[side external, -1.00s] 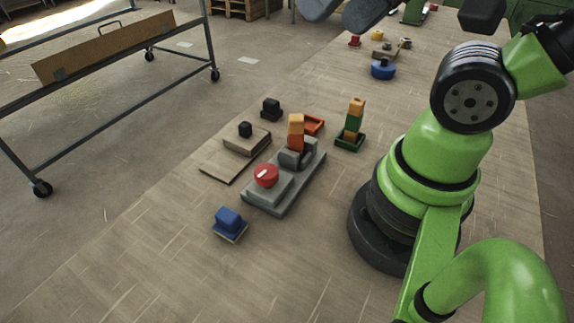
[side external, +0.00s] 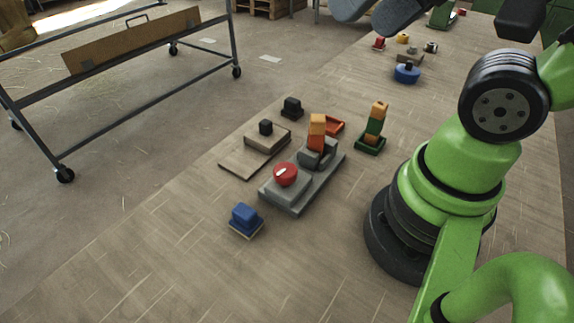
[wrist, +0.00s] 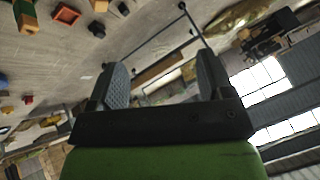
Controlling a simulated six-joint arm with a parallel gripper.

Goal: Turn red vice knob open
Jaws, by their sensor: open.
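The red vice knob (side external: 285,174), round with a pale mark on top, sits on the near end of the grey vice (side external: 292,198). An orange block (side external: 317,124) with a redder lower part stands upright at the vice's grey jaws; I cannot tell how tightly it is held. My gripper (wrist: 163,68) is open and empty in the wrist view, with two dark, textured fingers spread apart. Dark rounded shapes at the top edge of the side view look like its fingers, high and well away from the knob. I cannot make out the knob in the wrist view.
Near the vice are a blue block (side external: 244,216), a wooden stepped base with a black block (side external: 266,127), another black block (side external: 292,106), an orange-red tray (side external: 333,125) and a green-orange stack (side external: 375,124). A blue round part (side external: 407,72) lies farther back. A metal cart (side external: 130,50) stands left.

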